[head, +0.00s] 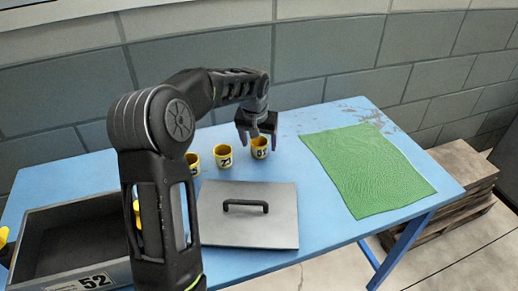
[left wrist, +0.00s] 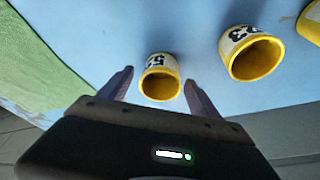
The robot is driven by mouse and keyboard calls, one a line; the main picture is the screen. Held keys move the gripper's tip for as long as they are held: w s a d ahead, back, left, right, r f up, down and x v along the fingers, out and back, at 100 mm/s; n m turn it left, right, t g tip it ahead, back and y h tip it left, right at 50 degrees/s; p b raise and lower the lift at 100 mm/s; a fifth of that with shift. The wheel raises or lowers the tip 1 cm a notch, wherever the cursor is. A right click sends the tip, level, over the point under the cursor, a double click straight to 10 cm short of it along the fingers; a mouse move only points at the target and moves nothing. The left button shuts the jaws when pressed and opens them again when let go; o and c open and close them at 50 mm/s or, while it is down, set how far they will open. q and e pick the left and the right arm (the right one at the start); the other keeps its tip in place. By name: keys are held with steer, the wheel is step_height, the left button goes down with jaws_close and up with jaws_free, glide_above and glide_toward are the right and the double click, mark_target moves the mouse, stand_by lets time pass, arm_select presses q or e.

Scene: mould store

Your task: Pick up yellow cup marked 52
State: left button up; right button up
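A yellow cup (head: 259,150) with a white band and a dark number stands upright at the right end of a row on the blue table. Its number is too small to read surely in the head view; in the left wrist view the cup (left wrist: 160,84) shows it blurred. My left gripper (head: 258,137) is open above this cup, with its fingers apart on either side. The left wrist view shows the open fingers (left wrist: 159,76) flanking the cup. A second yellow cup (head: 222,157) stands to its left, and a third (head: 193,164) is partly hidden by my arm. My right gripper is out of view.
A grey lid-like plate with a black handle (head: 270,228) lies in front of the cups. A grey bin (head: 60,277) labelled 52 is at front left, partly behind my arm. A green cloth (head: 368,170) covers the table's right. Wooden pallets (head: 455,185) stand beyond it.

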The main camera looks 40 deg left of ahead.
arm_select(q)
steer(key=c, duration=1.3)
steer(key=shift+c, duration=0.2)
step_height(320, 180, up, 10)
stand_by(0.4)
